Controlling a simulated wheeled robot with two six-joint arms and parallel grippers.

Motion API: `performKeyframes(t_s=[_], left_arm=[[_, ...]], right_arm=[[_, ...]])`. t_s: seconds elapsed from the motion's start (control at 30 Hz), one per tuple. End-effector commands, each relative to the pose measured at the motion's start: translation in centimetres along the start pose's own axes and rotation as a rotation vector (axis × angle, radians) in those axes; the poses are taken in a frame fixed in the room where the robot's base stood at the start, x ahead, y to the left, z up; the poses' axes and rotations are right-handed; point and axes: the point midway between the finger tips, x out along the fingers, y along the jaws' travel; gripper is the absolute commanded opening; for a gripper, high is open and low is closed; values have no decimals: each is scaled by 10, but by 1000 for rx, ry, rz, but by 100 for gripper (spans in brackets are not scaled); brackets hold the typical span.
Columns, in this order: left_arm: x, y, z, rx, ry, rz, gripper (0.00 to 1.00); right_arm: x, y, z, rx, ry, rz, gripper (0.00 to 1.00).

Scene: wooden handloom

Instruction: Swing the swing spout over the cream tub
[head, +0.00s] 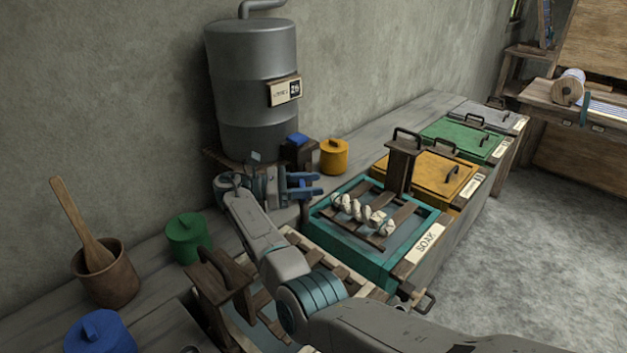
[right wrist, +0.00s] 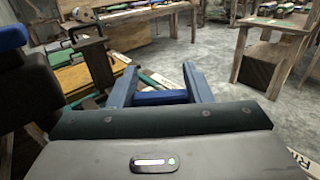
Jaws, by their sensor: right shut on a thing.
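My right arm reaches up from the lower right in the head view. Its blue-fingered gripper (head: 317,184) is beside the foot of the grey tank, near the teal tub's back corner. In the right wrist view the gripper (right wrist: 160,78) has a blue piece (right wrist: 159,97) between its fingers, and it is shut on what appears to be the swing spout's grip. The spout's pipe is not clearly seen. The cream tub (head: 347,276) is in front of the teal tub, largely hidden by my arm. My left gripper is not in view.
The grey tank (head: 252,80) stands against the wall. The teal tub (head: 392,262) holds pale skeins on slats; yellow, green and grey lids follow behind. A yellow jar (head: 334,157), a green jar (head: 188,238) and a wooden pot (head: 106,278) stand on the bench.

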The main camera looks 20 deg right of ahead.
Motion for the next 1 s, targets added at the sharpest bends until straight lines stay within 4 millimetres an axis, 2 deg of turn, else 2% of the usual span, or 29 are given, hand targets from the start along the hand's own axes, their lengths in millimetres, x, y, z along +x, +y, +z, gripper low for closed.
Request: performKeyframes(t_s=[0.27,0.3,0.37,0.4,0.83,1.0], left_arm=[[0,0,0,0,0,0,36],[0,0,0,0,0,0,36],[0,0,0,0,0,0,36],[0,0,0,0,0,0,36],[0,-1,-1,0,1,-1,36],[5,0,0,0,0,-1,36]], right_arm=[[0,-1,-3,-5,2,-1,4],[0,-1,-3,-5,2,-2,53],[0,-1,-3,-4,2,-1,65],[0,-1,-3,-4,1,-1,67],[1,0,-1,-1,1,0,67],[10,7,-2,0,-1,11,67]])
